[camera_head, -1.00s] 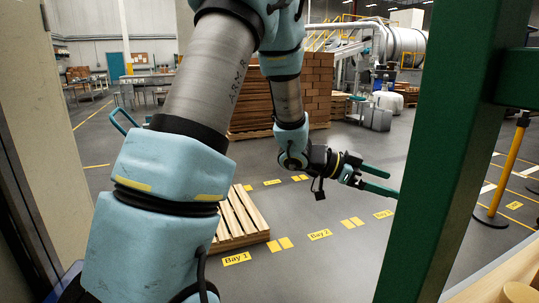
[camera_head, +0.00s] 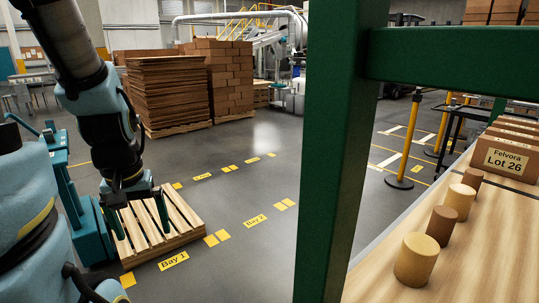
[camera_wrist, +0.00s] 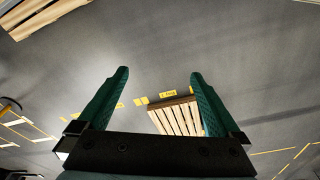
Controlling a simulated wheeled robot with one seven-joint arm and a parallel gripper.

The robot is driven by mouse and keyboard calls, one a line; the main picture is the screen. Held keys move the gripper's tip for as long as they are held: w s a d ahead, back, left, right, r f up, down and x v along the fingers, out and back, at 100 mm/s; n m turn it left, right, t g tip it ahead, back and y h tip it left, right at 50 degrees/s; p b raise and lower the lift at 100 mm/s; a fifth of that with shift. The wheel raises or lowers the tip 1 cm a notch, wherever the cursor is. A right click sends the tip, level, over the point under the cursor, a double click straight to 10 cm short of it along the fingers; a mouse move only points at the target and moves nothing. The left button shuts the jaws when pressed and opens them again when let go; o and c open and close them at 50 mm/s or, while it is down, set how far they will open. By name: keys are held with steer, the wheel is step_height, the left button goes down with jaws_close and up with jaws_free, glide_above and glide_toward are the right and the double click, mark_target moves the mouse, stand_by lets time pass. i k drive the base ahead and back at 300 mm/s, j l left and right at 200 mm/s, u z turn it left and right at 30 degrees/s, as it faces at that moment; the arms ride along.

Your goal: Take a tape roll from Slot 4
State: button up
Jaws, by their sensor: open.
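My gripper (camera_head: 141,232) is open and empty at the left of the head view, pointing down above a wooden pallet. In the wrist view its two green fingers (camera_wrist: 159,73) stand apart with only floor and a pallet far beyond them. Several short tan and brown cylinders stand in a row on a wooden shelf (camera_head: 374,284) at the right of the head view. The nearest is a tan cylinder (camera_head: 415,260), then a brown cylinder (camera_head: 441,226). I cannot tell whether they are tape rolls. No Slot 4 label is readable. My gripper is well to the left of this shelf.
A green post (camera_head: 338,150) and a green crossbar (camera_head: 450,62) stand between my arm and the shelf. Boxes marked Felvora Lot 26 (camera_head: 506,160) sit farther back on the shelf. The pallet (camera_head: 150,228) lies at Bay 1. The floor around Bay 2 is clear.

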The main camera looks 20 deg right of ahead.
mark_target(459, 197)
steer(key=i+l, duration=0.1)
steer(key=i, duration=0.7)
steer(key=i+z, duration=0.35)
steer(key=i+j+z, duration=0.1)
steer(key=i+z, duration=0.25)
steer(key=i+j+z, duration=0.15)
steer(key=z, duration=1.35)
